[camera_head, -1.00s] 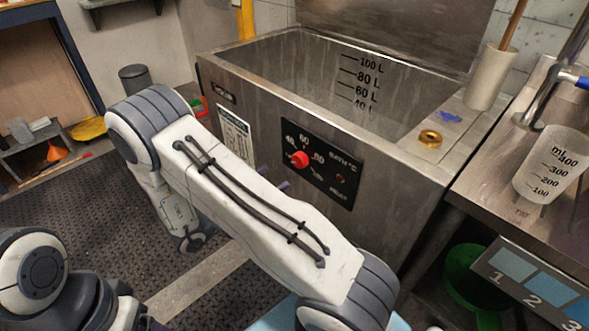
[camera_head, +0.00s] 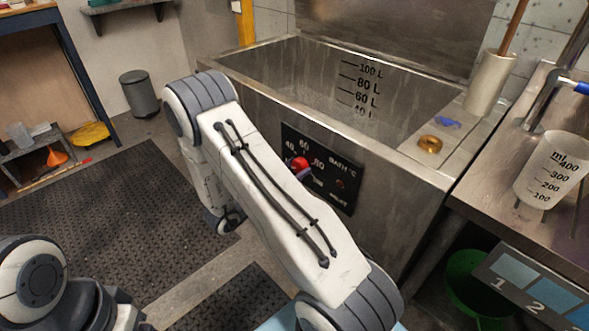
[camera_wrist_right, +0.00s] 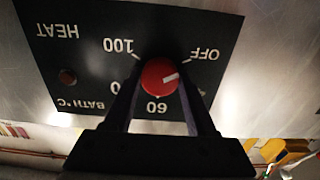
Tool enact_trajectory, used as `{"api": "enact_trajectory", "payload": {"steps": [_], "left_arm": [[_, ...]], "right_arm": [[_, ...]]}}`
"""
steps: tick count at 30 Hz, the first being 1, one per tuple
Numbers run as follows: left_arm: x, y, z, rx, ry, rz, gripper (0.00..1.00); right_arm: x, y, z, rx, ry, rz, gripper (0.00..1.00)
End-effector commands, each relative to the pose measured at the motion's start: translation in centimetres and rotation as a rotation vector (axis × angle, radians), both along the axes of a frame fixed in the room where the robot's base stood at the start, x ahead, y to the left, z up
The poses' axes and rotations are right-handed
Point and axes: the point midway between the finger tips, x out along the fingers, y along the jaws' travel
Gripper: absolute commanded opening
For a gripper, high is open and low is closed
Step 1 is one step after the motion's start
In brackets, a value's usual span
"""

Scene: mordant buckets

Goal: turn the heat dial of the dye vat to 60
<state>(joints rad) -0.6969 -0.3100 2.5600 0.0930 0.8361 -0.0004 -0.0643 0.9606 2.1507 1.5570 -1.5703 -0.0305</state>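The dye vat (camera_head: 400,185) is a steel tub with litre marks inside. The black dial panel (camera_head: 340,190) is on its front. The red heat dial (camera_head: 300,164) also shows in the right wrist view (camera_wrist_right: 158,77), where the panel is upside down. Its white pointer lies between OFF and the partly hidden label beside it, well away from 60. My right gripper (camera_wrist_right: 160,92) has one finger on each side of the dial, fingers apart; contact cannot be told. In the head view my right arm hides most of that gripper. My left gripper is not in view.
A brass ring (camera_head: 430,144) and a blue scrap (camera_head: 447,122) lie on the vat's right ledge. A measuring beaker (camera_head: 550,170) stands on the right counter. A green bucket (camera_head: 475,280) is below it. A grey bin (camera_head: 140,93) stands behind at left.

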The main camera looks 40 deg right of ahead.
Motion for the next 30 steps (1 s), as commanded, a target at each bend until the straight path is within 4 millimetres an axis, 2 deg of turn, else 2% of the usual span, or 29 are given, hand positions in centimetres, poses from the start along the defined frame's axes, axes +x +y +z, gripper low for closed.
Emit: {"api": "enact_trajectory", "payload": {"steps": [1, 3, 4, 17, 30], "left_arm": [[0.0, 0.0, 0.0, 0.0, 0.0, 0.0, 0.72], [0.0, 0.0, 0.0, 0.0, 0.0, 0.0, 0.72], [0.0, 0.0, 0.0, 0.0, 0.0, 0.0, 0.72], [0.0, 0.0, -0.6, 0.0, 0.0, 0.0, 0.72], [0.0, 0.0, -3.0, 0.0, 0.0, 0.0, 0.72]], "right_arm": [[0.0, 0.0, 0.0, 0.0, 0.0, 0.0, 0.33], [0.0, 0.0, 0.0, 0.0, 0.0, 0.0, 0.06], [0.0, 0.0, 0.0, 0.0, 0.0, 0.0, 0.01], [0.0, 0.0, -0.1, 0.008, -0.1, 0.0, 0.01], [0.0, 0.0, -0.3, 0.038, -0.48, 0.0, 0.01]]}}
